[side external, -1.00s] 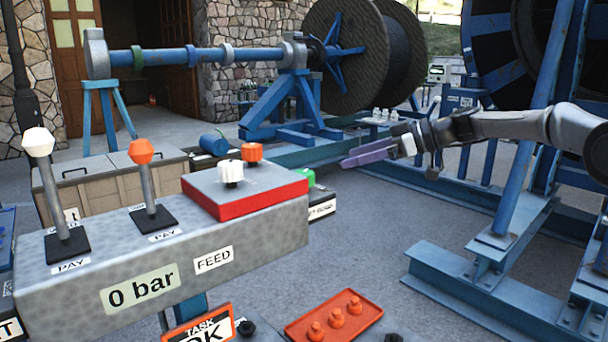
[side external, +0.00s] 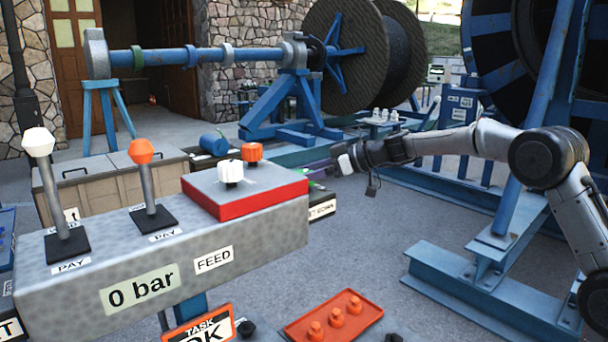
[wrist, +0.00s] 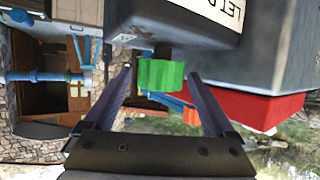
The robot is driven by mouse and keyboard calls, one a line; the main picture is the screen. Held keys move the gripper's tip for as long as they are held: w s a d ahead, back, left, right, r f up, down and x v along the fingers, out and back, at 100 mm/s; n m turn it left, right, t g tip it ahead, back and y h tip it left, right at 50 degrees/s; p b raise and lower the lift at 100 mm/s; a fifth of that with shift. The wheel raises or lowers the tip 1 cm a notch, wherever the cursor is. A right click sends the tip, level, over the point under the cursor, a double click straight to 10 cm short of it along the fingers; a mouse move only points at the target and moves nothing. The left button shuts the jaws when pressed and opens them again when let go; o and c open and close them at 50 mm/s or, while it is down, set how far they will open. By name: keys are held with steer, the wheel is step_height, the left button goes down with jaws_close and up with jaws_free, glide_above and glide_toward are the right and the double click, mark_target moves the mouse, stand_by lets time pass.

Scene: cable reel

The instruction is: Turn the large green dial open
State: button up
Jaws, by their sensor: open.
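The green dial (wrist: 161,74) is a ribbed round knob on a dark box (wrist: 160,30), seen in the wrist view. My gripper (wrist: 160,80) is open, with one purple finger on each side of the dial and a visible gap on both sides. I cannot tell whether the fingertips reach the dial's depth. In the side external view my gripper (side external: 318,170) is just right of the red-topped control console (side external: 250,198). There the dial is mostly hidden behind the fingers and the console's corner.
The console carries a white knob (side external: 230,173), an orange knob (side external: 252,152) and two levers with white (side external: 38,142) and orange (side external: 140,151) heads. A red tray (side external: 333,316) with orange pegs lies in front. Blue steel frames stand at the right; the grey floor between is clear.

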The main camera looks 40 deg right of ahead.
steer(key=shift+w, duration=0.1)
steer(key=c, duration=1.4)
steer(key=shift+o, duration=0.2)
steer(key=shift+m+t, duration=0.3)
steer(key=m+t+h, duration=0.1)
steer(key=m+h, duration=0.1)
steer(key=h, duration=0.1)
steer(key=shift+a, duration=0.15)
steer(key=shift+m+h, duration=1.1)
steer(key=shift+f+m+h, duration=0.1)
steer(key=shift+m+h, duration=0.6)
steer(key=shift+h, duration=0.1)
steer(key=o, duration=1.4)
steer(key=shift+c, duration=0.2)
